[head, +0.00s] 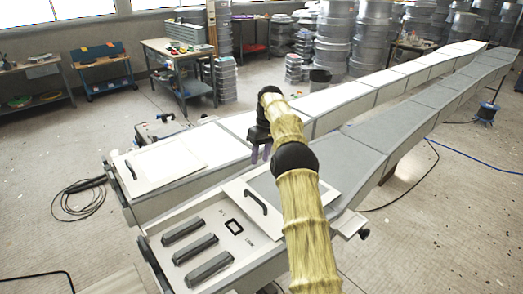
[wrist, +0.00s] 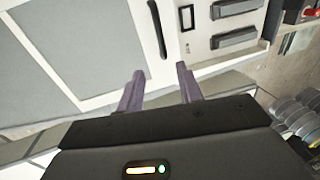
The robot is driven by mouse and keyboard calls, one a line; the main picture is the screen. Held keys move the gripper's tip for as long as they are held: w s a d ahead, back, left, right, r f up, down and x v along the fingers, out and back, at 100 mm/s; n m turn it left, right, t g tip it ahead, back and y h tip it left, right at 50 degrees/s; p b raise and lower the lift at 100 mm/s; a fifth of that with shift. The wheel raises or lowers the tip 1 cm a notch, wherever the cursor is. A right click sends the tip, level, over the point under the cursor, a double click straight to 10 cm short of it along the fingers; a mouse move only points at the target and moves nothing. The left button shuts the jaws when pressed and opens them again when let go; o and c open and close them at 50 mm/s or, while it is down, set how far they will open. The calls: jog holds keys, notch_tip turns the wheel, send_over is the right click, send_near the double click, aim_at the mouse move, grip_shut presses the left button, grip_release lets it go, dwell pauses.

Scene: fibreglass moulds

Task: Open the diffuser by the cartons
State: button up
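My gripper (head: 260,153) is open and empty, with two purple fingers, above the gap between two long grey units. The wrist view shows its fingers (wrist: 159,74) apart, with a dark bar handle (wrist: 157,30) beyond them. That handle (head: 256,202) sits on a pale panel on the nearer unit (head: 349,150), which also has dark slotted bars (head: 188,239) and a black-framed square (head: 234,227). The farther unit has a pale panel (head: 165,162) with a similar handle (head: 130,170). I cannot tell which part is the diffuser, and I make out no cartons.
Stacked grey drums (head: 335,40) stand at the back. A workbench (head: 180,62) and a blue tool cart (head: 102,68) are behind at left. A coiled black hose (head: 82,198) lies on the floor at left. A blue cable (head: 470,157) crosses the floor at right. Open floor lies at left.

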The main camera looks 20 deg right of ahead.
jog(key=shift+d+r, duration=0.15)
jog(key=shift+r, duration=0.9)
jog(key=s+a+r+m+t+h, duration=0.1)
jog(key=s+a+m+t, duration=0.1)
jog(key=s+a, duration=0.8)
jog(key=s+a+f, duration=0.1)
jog(key=s+f, duration=0.1)
jog(key=s, duration=1)
jog(key=s+a+f+m+t+h, duration=0.1)
jog(key=s+a+f, duration=0.1)
jog(key=s, duration=1.1)
jog(key=shift+a+f+m, duration=0.15)
jog(key=shift+f+m, duration=0.15)
jog(key=shift+f, duration=0.15)
